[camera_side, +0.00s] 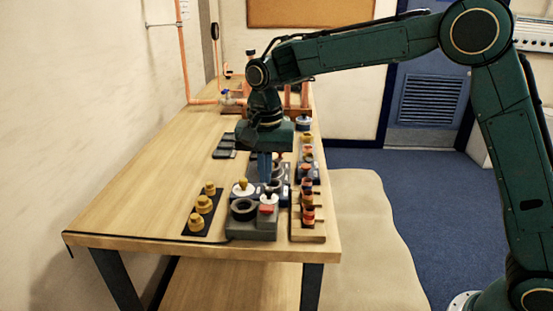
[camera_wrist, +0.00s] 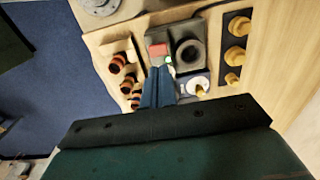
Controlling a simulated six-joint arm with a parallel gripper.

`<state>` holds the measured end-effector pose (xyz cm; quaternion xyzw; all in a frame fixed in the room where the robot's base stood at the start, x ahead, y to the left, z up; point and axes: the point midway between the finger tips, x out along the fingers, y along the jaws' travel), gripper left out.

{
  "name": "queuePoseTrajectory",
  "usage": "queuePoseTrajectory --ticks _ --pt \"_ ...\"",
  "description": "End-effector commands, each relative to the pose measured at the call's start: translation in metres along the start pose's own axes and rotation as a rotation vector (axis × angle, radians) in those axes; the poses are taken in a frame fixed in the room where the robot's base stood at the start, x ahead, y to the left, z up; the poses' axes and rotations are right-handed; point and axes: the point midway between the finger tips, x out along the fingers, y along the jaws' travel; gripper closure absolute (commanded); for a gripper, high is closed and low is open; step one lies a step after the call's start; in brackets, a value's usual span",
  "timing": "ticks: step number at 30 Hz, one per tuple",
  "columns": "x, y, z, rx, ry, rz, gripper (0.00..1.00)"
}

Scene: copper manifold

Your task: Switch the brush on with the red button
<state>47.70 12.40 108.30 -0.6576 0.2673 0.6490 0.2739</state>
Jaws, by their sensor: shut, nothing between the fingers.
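The brush unit is a dark grey block (camera_side: 250,232) with a round black ring opening (camera_side: 243,209) and a red button (camera_side: 267,209) on top. In the wrist view the red button (camera_wrist: 157,50) lies left of the ring (camera_wrist: 188,54), with a small green spot (camera_wrist: 168,60) beside it. My gripper (camera_side: 264,181) points down, its fingers shut and empty. In the side view it is above and behind the button. In the wrist view the fingertips (camera_wrist: 158,72) show just below the button, apparently apart from it; the exact height gap is hard to tell.
A white pot with a yellow knob (camera_side: 243,187) stands behind the brush unit. Several brass fittings sit on a black mat (camera_side: 192,224) at left. A wooden rack (camera_side: 309,234) with copper-coloured fittings stands close at right. A black cable (camera_side: 150,237) runs along the front edge. The table's left side is clear.

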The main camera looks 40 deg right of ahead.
Motion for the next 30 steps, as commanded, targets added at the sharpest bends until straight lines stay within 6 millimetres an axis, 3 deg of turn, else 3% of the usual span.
queuePoseTrajectory --ticks 6,12,30 --pt "-0.036 -0.001 0.0 0.0 0.002 -0.003 1.0" --pt "-0.055 -0.001 -0.001 0.0 0.002 -0.003 1.0" --pt "-0.061 -0.001 0.0 0.0 0.001 -0.001 1.0"
